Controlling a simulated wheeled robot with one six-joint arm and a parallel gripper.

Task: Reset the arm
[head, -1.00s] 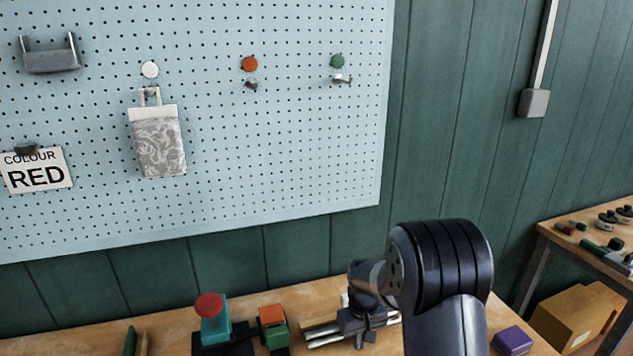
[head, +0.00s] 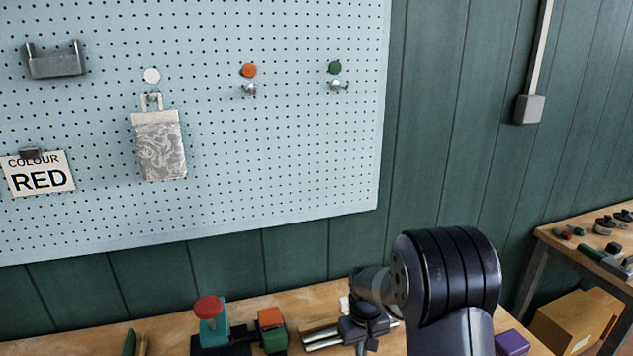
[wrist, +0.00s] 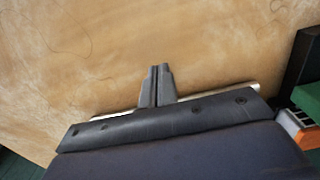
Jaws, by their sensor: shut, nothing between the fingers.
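My gripper (wrist: 158,72) shows in the wrist view with its two dark fingers together and nothing between them. They are over bare wooden bench top. In the head view my gripper (head: 362,341) is low at centre right, above the workbench, beside some silvery bars; its fingertips are hard to make out there. My arm bends over it from the right. A grey marbled pouch (head: 160,150) hangs by its loop from the hook under the white disc (head: 152,76) on the pegboard (head: 270,150).
Empty hooks sit under the orange disc (head: 249,70) and green disc (head: 335,68). A sign (head: 38,174) reads "COLOUR RED". On the bench (head: 170,325) stand a red-topped teal block (head: 212,318), an orange-and-green block (head: 271,330) and a purple block (head: 511,342). A cardboard box (head: 572,322) is at right.

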